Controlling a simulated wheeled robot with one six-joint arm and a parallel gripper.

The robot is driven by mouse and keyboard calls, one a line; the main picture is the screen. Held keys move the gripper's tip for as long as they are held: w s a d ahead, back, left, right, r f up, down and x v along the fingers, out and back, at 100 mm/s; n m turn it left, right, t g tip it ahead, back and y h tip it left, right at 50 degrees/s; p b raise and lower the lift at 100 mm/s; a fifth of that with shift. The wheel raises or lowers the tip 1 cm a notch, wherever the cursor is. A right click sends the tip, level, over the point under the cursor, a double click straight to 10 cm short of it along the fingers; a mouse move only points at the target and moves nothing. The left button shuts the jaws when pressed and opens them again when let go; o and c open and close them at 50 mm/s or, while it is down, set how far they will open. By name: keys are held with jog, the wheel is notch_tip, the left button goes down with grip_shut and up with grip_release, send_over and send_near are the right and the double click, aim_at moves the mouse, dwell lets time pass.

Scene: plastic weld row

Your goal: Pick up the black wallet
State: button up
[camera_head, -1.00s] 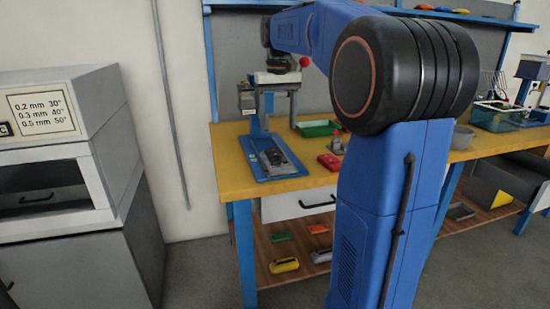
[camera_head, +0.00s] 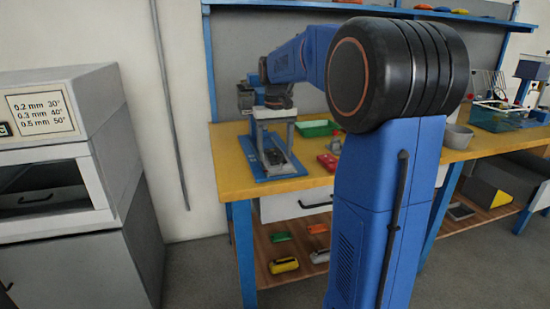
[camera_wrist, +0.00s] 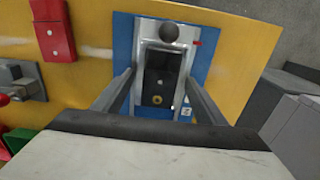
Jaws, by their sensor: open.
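A dark, roughly rectangular item that looks like the black wallet (camera_wrist: 160,70) lies on the grey fixture (camera_wrist: 138,28) of a blue base plate (camera_wrist: 123,32). In the head view the dark item (camera_head: 274,157) is small and partly hidden by my gripper. My gripper (camera_wrist: 159,78) is open and empty, pointing down over it. In the wrist view its two fingers stand one on each side of the dark item. I cannot tell whether they touch it. In the head view my gripper (camera_head: 274,148) is low over the blue plate.
A red case (camera_wrist: 52,28) lies beside the plate on the yellow bench top (camera_head: 232,170). A grey clamp-like part (camera_wrist: 20,78) is also near. A green tray (camera_head: 318,128) stands behind. The lower shelf (camera_head: 300,250) holds several small items. A grey cabinet (camera_head: 60,180) stands at left.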

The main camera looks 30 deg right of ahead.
jog(key=c, duration=1.2)
jog(key=shift+r, duration=0.1)
jog(key=shift+c, duration=0.2)
